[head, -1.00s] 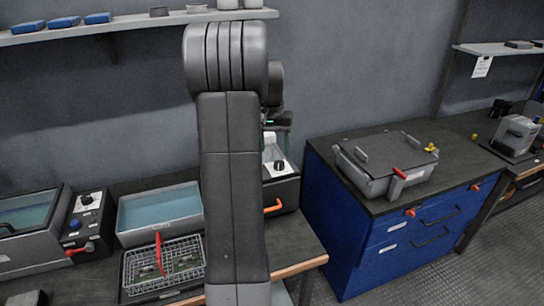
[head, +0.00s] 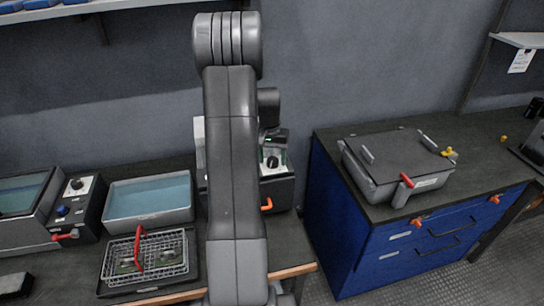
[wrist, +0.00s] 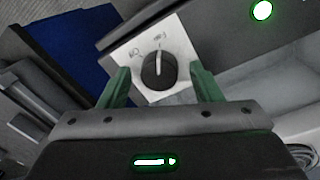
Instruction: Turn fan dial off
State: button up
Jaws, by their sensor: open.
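The dial is a black round knob (wrist: 158,70) with a pale pointer line on a white plate (wrist: 178,90). Small labels beside it are hard to read in the wrist view. In the head view the dial (head: 272,162) is on the front of a dark box behind my arm. My gripper (wrist: 158,68) has two green fingers, open, one on each side of the knob in the picture. I cannot tell how much depth separates them from it. In the head view my gripper (head: 273,143) is just above the dial, partly hidden by my arm.
An orange handle (head: 267,205) sits below the dial. At left are a water tray (head: 148,222), a wire basket (head: 178,268) and another box with a dial (head: 76,183). A blue cabinet (head: 335,225) at right bears a grey lidded case (head: 400,155).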

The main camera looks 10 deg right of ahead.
jog(key=c, duration=1)
jog(key=n+b, duration=0.2)
jog(key=n, duration=0.3)
jog(key=shift+n, duration=0.3)
jog(key=n, duration=0.6)
jog(key=shift+t+b, duration=0.4)
jog(key=shift+n, duration=0.3)
jog(key=o, duration=1)
